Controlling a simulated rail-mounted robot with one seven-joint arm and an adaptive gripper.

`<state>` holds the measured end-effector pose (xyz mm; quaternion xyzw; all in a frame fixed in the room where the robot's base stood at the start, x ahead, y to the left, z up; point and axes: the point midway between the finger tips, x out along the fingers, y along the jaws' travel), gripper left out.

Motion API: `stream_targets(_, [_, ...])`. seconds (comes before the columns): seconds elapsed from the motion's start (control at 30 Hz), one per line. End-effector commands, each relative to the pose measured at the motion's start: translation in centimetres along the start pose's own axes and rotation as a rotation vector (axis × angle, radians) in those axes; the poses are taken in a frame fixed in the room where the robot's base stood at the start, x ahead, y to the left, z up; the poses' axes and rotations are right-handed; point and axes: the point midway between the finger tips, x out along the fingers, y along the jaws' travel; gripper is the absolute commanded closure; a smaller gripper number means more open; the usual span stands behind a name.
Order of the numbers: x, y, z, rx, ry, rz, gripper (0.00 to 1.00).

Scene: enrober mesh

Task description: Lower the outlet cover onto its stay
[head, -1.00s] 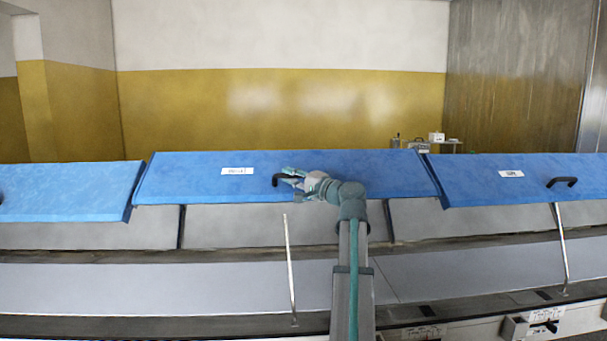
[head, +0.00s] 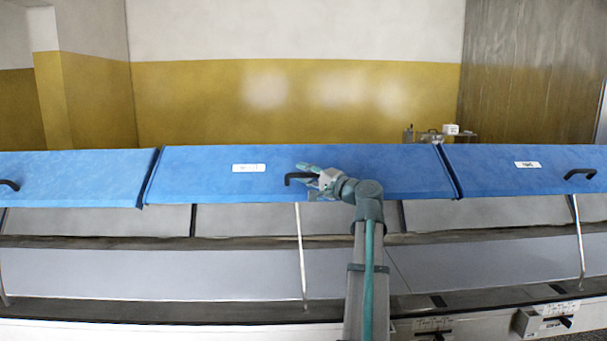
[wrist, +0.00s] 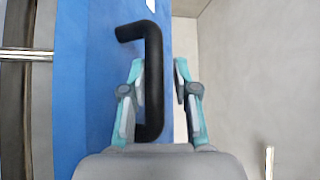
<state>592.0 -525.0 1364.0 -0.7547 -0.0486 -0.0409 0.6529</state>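The middle blue cover (head: 400,165) has a white label, too small to read, and a black handle (head: 293,178). I cannot tell from the label that it is the outlet cover. A thin metal stay (head: 302,255) stands below; its top meets the cover's front edge in the head view. My gripper (head: 308,182) is at the handle's right part. In the wrist view my gripper (wrist: 160,75) is open, with the bar of the handle (wrist: 154,75) between the fingers, nearer the left one. A gap shows on the right side. Depth there is unclear.
A left blue cover (head: 70,175) and a right blue cover (head: 545,160) flank the middle one at about its height. Another stay (head: 578,240) stands under the right cover. Grey panels (head: 300,220) run beneath. A control box (head: 545,320) sits at the lower right.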

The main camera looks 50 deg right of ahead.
Motion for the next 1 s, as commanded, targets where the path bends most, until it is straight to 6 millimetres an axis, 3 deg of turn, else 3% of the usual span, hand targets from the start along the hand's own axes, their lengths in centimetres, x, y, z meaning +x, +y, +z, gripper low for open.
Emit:
stream_targets(0.6, [-10.2,0.0,0.0,0.0,0.003,0.0,0.71])
stream_targets(1.0, [-11.4,0.0,0.0,0.0,0.001,0.0,0.71])
